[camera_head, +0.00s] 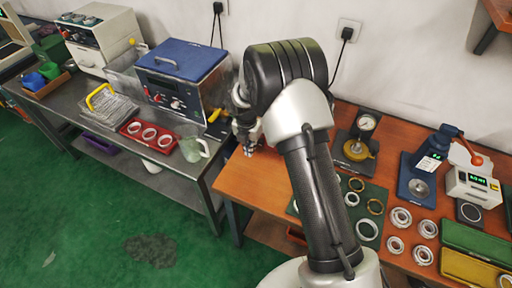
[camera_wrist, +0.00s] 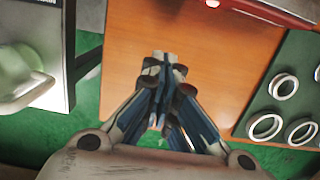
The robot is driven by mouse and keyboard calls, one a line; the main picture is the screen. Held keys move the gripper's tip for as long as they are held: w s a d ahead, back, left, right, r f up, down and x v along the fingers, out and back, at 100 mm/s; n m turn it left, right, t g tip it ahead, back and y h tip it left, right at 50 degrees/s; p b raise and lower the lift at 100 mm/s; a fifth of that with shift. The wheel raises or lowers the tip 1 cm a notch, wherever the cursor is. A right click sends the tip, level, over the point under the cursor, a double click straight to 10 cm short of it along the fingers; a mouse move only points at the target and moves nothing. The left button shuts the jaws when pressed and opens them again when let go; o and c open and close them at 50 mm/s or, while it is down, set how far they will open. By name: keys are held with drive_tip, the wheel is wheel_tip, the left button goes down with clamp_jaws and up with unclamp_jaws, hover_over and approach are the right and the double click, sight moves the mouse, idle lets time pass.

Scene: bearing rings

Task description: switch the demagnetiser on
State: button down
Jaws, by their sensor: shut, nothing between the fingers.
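My gripper (camera_head: 248,150) hangs over the left end of the wooden bench (camera_head: 262,170). In the wrist view its fingers (camera_wrist: 163,66) are together with nothing between them. A glossy red housing with a silvery edge (camera_wrist: 272,9) shows cut off at the top of the wrist view, beyond the fingertips and apart from them. It may be the demagnetiser, but I cannot be sure. In the head view my arm hides that part of the bench.
A green mat (camera_wrist: 250,112) with several rings lies right of my gripper. A steel table at left carries a blue-lidded machine (camera_head: 180,62), a red ring tray (camera_head: 130,125) and a jug (camera_head: 193,150). A dial gauge stand (camera_head: 360,140) and a blue press (camera_head: 425,170) stand farther right.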

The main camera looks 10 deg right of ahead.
drive_tip(key=r, duration=0.1)
drive_tip(key=s+a+r, duration=0.1)
drive_tip(key=r, duration=0.1)
drive_tip(key=r+p, duration=0.1)
drive_tip(key=shift+s+a+r, duration=0.15)
drive_tip(key=shift+s+r, duration=0.05)
drive_tip(key=shift+r, duration=0.15)
drive_tip(key=s+d+r+m+t, duration=0.1)
drive_tip(key=s+r+m, duration=0.35)
drive_tip(key=r, duration=0.35)
drive_tip(key=s+d+r+m, duration=0.2)
drive_tip(key=s+r+m, duration=0.25)
drive_tip(key=r, duration=0.25)
drive_tip(key=s+d+r+m+t, duration=0.1)
drive_tip(key=s+r+m, duration=0.35)
drive_tip(key=r, duration=0.35)
drive_tip(key=s+r+m, duration=0.2)
drive_tip(key=s+m, duration=0.5)
drive_tip(key=s, duration=0.2)
drive_tip(key=s+d+r+m+t, duration=0.1)
drive_tip(key=s+r+m, duration=0.1)
drive_tip(key=s+m, duration=0.6)
drive_tip(key=shift+s+d+y, duration=0.25)
drive_tip(key=shift+s+y, duration=0.15)
drive_tip(key=shift+s, duration=0.8)
drive_tip(key=shift+d+m, duration=0.15)
drive_tip(key=shift+m, duration=0.1)
